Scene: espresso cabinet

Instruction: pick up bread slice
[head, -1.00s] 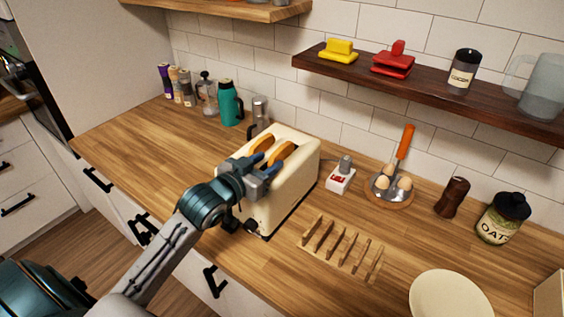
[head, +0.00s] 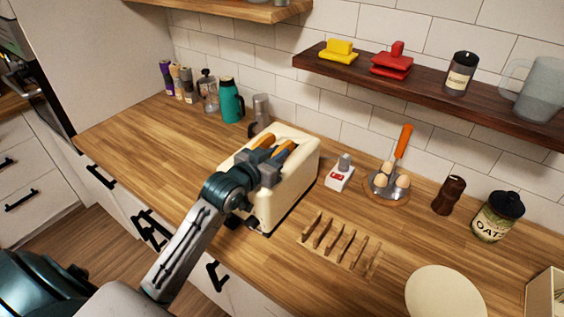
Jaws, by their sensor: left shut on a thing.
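A cream toaster (head: 299,181) stands on the wooden counter, left of the picture's middle. Two browned bread slices show at its top: a left one (head: 265,141) and a right one (head: 287,147). My left gripper (head: 273,157) is over the toaster's top, its fingers down among the slices and shut on a bread slice. The fingers partly hide both slices, so I cannot tell which one is between them. The lower parts of the slices are hidden. My right gripper is not in view.
A wooden toast rack (head: 340,246) lies in front, right of the toaster. A pale plate (head: 444,294) is at the lower right. A white timer-like item (head: 339,178), an egg holder (head: 386,189) and an oats jar (head: 497,218) stand along the back.

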